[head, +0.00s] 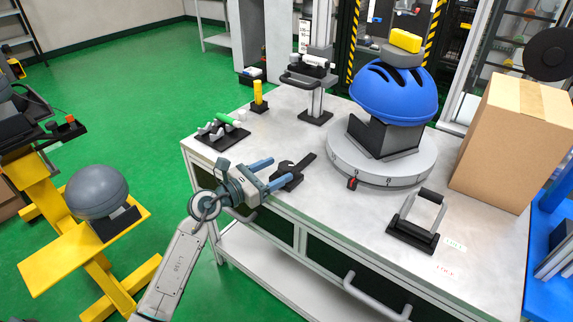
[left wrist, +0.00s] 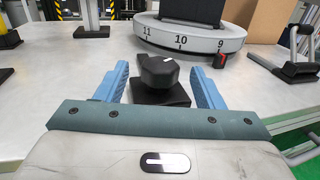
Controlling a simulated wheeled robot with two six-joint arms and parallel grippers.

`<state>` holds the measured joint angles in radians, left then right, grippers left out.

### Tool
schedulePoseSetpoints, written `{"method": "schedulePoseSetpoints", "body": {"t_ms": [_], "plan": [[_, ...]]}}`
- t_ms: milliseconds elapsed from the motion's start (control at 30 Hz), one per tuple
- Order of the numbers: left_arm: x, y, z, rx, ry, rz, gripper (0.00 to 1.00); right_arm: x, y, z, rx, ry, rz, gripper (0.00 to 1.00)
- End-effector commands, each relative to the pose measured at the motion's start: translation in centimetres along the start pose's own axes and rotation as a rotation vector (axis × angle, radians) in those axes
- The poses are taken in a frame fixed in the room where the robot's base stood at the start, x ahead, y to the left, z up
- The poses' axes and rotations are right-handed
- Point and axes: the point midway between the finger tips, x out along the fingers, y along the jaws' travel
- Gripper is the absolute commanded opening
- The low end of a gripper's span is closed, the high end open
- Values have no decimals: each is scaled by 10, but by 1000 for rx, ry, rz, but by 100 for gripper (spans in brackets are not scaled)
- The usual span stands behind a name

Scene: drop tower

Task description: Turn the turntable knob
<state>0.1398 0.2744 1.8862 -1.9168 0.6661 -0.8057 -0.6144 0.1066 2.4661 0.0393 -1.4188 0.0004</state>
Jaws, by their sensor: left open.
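The black turntable knob (left wrist: 158,72) sits on a black base on the table top and has a white mark on its top. In the head view the black knob unit (head: 288,178) lies left of the turntable (head: 383,168), a pale disc with numbers on its rim. The turntable rim (left wrist: 182,40) shows 11, 10 and 9 in the left wrist view. My left gripper (head: 281,169) is open, with its blue fingers on either side of the knob. A gap shows on both sides in the left wrist view (left wrist: 159,68). My right gripper is not in view.
A blue helmet (head: 394,95) stands on a dark block on the turntable, with a red pointer (head: 352,184) at the rim. A black-based handle (head: 417,218) and a cardboard box (head: 513,140) are to the right.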

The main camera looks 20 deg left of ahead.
Motion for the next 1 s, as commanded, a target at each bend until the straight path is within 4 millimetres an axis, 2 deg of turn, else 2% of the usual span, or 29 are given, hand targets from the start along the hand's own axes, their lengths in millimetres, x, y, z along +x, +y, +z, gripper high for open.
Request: {"method": "schedulePoseSetpoints", "body": {"t_ms": [100,300,700,733,933,1000], "plan": [[17,-1,2,-3,-3,-2,62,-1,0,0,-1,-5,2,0],[36,-1,1,-2,-1,-1,62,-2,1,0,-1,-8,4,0],[42,-1,0,0,0,-2,62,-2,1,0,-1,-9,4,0],[42,-1,0,0,0,-2,60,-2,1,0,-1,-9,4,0],[42,-1,0,-1,0,-2,21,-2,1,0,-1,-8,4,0],[42,-1,0,-1,0,-2,18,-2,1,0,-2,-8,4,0]]}}
